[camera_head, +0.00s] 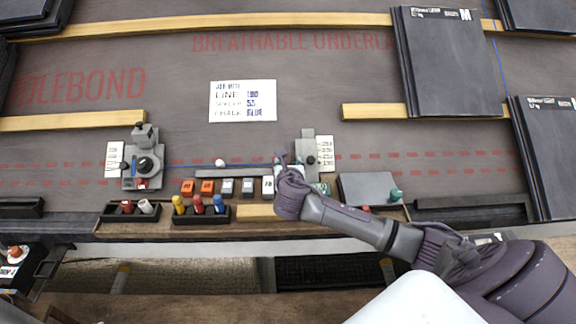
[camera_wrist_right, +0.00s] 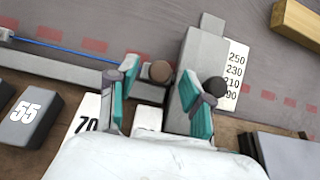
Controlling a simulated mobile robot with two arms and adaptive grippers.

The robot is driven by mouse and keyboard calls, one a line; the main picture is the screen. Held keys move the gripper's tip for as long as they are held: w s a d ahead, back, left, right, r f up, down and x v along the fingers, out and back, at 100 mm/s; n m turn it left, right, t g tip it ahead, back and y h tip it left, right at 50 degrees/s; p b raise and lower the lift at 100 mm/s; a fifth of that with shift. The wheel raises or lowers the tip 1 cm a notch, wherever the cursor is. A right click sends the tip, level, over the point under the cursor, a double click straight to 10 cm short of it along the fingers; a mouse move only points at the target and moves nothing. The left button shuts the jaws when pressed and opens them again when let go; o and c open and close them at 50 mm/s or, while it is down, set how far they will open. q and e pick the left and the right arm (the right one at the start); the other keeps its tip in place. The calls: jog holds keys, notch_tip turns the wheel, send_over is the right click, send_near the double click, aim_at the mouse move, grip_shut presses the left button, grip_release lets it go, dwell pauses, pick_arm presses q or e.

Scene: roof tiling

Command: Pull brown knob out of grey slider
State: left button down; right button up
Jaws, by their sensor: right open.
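The brown knob (camera_wrist_right: 160,72) shows in the right wrist view, a small round cap beside the grey slider (camera_wrist_right: 204,58). The slider also shows in the head view (camera_head: 308,142), standing upright next to a white number scale. My right gripper (camera_wrist_right: 159,76) is open, with one teal finger on each side of the brown knob; I cannot tell whether either touches it. In the head view my right gripper (camera_head: 284,166) is just left of the slider, and the brown knob cannot be made out there. My left gripper is out of view.
A black knob (camera_wrist_right: 214,86) sits on the slider close to the right finger. A blue line (camera_wrist_right: 50,46) runs to the left. Numbered blocks (camera_head: 227,187) line the ledge, with a second grey device (camera_head: 146,166) farther left and a grey plate (camera_head: 368,188) on the right.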

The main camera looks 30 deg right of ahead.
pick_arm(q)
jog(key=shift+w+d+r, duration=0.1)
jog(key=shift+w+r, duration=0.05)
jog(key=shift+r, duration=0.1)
pick_arm(e)
jog(key=shift+w+d, duration=0.1)
grip_shut()
